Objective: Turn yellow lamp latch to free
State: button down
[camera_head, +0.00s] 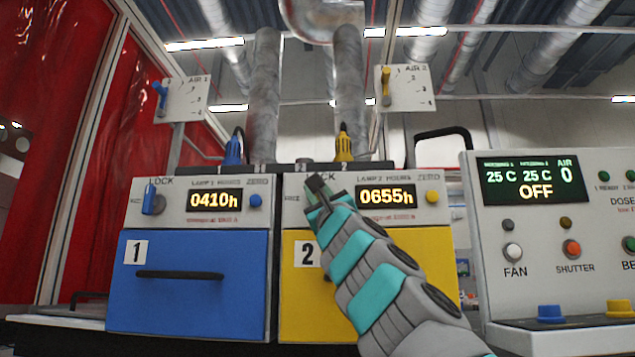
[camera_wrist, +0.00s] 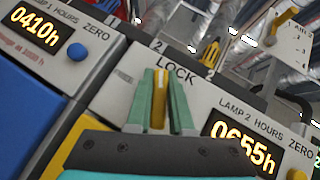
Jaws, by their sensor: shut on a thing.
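The yellow lamp latch (camera_wrist: 159,98) shows in the wrist view as a narrow yellow handle under the word LOCK on the lamp 2 panel. My gripper (camera_wrist: 160,90) has its two green fingers closed on either side of it. The handle lines up with the fingers there. In the head view my gripper (camera_head: 318,188) reaches up to the left part of the lamp 2 panel and hides the latch. The yellow lamp drawer (camera_head: 430,262), marked 2, is below, partly behind my arm. The lamp 2 display (camera_head: 386,197) reads 0655h.
To the left is the blue lamp drawer (camera_head: 190,300), marked 1, with its blue latch (camera_head: 150,199) upright. A yellow zero button (camera_head: 432,196) sits right of the lamp 2 display. A control box (camera_head: 550,240) stands at the right. A yellow plug (camera_head: 343,145) is above the panel.

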jog(key=n+g+y+p, duration=0.2)
jog(key=n+p, duration=0.1)
jog(key=n+g+y+p, duration=0.1)
jog(key=n+g+p, duration=0.1)
jog(key=n+p, duration=0.1)
jog(key=shift+a+r+n+y+p, duration=0.1)
jog(key=shift+r+n+y+p, duration=0.1)
jog(key=shift+n+y+p, duration=0.15)
jog(key=shift+w+a+f+n+g+p, duration=0.1)
jog(key=shift+f+n+g+p, duration=0.05)
jog(key=shift+n+g+p, duration=0.4)
jog(key=shift+f+n+g+p, duration=0.15)
jog(key=shift+n+g+p, duration=0.35)
jog(key=shift+n, duration=0.1)
jog(key=n+g, duration=0.1)
jog(key=n, duration=0.1)
jog(key=f+n+g+p, duration=0.1)
jog(key=n+g, duration=0.1)
jog(key=shift+a, duration=0.15)
jog(key=shift+a+f+n+g+h, duration=0.15)
jog(key=shift+n+g+h, duration=0.4)
jog(key=shift+n+g, duration=0.45)
jog(key=c, duration=0.8)
grip_release()
